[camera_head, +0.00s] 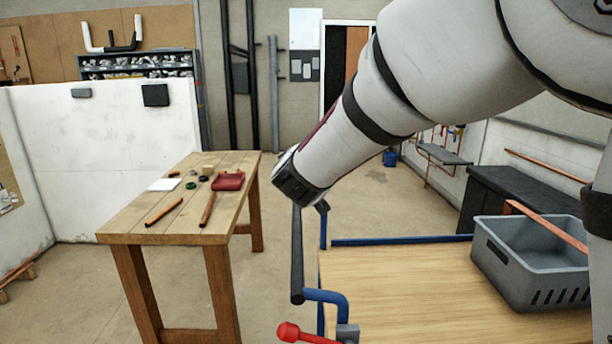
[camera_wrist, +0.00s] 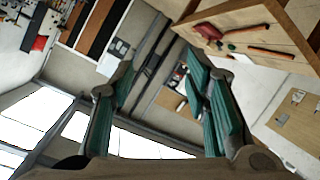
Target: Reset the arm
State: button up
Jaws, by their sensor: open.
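My arm reaches from the upper right of the head view, and its dark-capped end (camera_head: 300,188) hangs in the air between the two wooden benches. The fingers of my gripper cannot be made out in the head view. In the wrist view my gripper (camera_wrist: 158,75) shows two teal-padded fingers spread wide apart, with nothing between them. The wrist view is tilted and looks across the room toward the wall and windows.
A wooden table (camera_head: 135,222) at left carries copper pipes (camera_head: 208,208) and a red item (camera_head: 228,181). A wooden worktop (camera_head: 400,300) at lower right holds a grey crate (camera_head: 510,285). A blue tool with a red knob (camera_head: 288,332) stands at its left edge. Open floor lies between.

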jog(key=s+d+r+m+g+y+p, duration=0.15)
jog(key=s+d, duration=0.25)
jog(key=s, duration=0.5)
jog(key=s+d+r+m+g+y, duration=0.1)
jog(key=s+d+r+g+y, duration=0.15)
jog(key=s+d, duration=0.45)
jog(key=s+d+f+m+g+h, duration=0.1)
jog(key=s+d+f+g, duration=0.1)
jog(key=s, duration=0.7)
jog(key=s+d+f+m+g+h+p, duration=0.1)
jog(key=s+d+f+m+g+h, duration=0.1)
jog(key=s+d, duration=0.3)
jog(key=s+d+f+m+g+h, duration=0.2)
jog(key=s+d+f, duration=0.1)
jog(key=s, duration=1)
jog(key=shift+d+p, duration=0.25)
jog(key=shift+p, duration=0.1)
